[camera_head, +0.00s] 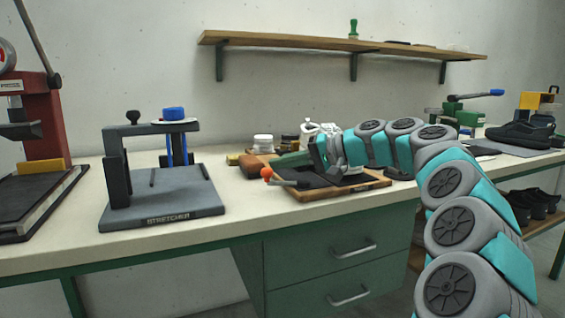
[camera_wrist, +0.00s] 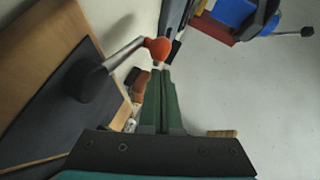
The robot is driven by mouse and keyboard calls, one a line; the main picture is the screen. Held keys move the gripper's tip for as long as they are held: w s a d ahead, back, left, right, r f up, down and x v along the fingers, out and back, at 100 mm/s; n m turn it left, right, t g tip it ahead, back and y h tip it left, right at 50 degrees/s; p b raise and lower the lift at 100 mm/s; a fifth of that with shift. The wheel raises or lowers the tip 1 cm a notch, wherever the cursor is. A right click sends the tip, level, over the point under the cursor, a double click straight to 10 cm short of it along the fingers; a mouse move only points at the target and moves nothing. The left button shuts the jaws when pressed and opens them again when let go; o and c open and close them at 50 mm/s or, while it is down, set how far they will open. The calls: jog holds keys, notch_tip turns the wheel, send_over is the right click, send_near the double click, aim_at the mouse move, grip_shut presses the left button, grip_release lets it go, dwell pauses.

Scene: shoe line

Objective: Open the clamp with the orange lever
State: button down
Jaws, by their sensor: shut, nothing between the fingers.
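The orange lever's ball knob (camera_head: 267,172) is at the left end of the clamp's metal lever, over the front left of a wooden board (camera_head: 345,192). In the wrist view the orange knob (camera_wrist: 158,48) sits on a metal rod (camera_wrist: 124,54) that runs left to a dark part (camera_wrist: 90,80). My gripper (camera_head: 274,163) reaches in from the right, its green fingers shut and empty. In the wrist view my gripper's fingertips (camera_wrist: 162,68) are right by the knob; I cannot tell whether they touch it. My arm hides part of the clamp.
A stretcher (camera_head: 165,215) stands left of the board, and a red press (camera_head: 40,125) is farther left. Jars (camera_head: 263,142) and a brown block (camera_head: 252,166) are behind the knob. Shoes (camera_head: 520,135) are at the right. The bench strip before the board (camera_head: 250,220) is clear.

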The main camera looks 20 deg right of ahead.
jog(key=shift+n+g, duration=0.3)
jog(key=shift+n, duration=0.1)
jog(key=shift+s+a+n+g+y, duration=0.1)
jog(key=shift+a+n+g+y, duration=0.05)
jog(key=shift+n+g+y, duration=0.2)
jog(key=shift+s+a, duration=0.15)
jog(key=shift+s, duration=0.2)
jog(key=shift+s+a+f, duration=0.1)
jog(key=shift+s, duration=0.05)
dwell(1.2)
jog(key=shift+v, duration=3.95)
